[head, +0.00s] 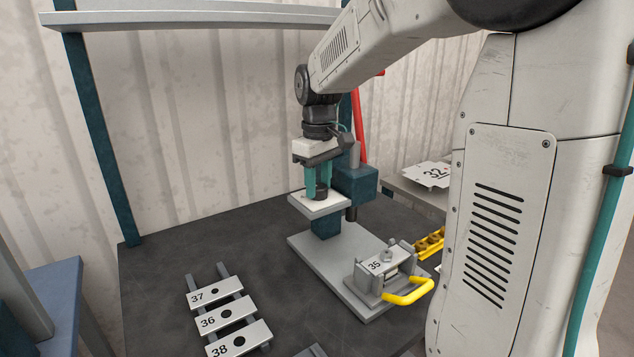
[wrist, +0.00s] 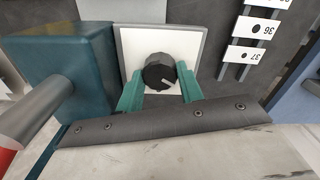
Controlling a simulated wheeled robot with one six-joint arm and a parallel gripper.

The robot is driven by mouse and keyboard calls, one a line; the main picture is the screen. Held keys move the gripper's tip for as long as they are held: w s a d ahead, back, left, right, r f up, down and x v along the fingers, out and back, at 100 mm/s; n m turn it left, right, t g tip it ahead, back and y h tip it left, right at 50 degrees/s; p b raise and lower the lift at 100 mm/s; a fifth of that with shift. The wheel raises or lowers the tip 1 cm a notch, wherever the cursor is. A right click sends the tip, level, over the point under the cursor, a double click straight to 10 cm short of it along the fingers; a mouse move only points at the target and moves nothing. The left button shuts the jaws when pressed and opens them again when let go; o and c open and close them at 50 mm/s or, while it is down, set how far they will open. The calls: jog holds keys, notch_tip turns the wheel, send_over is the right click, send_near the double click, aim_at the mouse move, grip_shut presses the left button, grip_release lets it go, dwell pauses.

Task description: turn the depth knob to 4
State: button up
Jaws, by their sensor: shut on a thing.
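The depth knob (wrist: 158,72) is a dark round knob with a pale pointer line, on a white square plate (wrist: 192,42) in the wrist view. The pointer line is toward the lower right in that view. In the head view the knob (head: 320,192) sits on the plate (head: 301,204) atop a teal block. My gripper (head: 318,182) comes down from above with its teal fingers on either side of the knob, and it is shut on it. In the wrist view the fingers of my gripper (wrist: 161,88) flank the knob. I cannot read any numbers on the plate.
A teal press head (head: 354,184) with a red lever (head: 360,125) stands right behind the knob. A fixture marked 35 (head: 381,265) with a yellow handle (head: 408,292) is at the front right. Plates 37, 36 and 38 (head: 214,290) lie on rails at the front left.

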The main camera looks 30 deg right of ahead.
aim_at(318, 185)
jog(key=o, duration=1)
notch_tip(318, 185, up, 8)
jog(key=shift+f, duration=0.1)
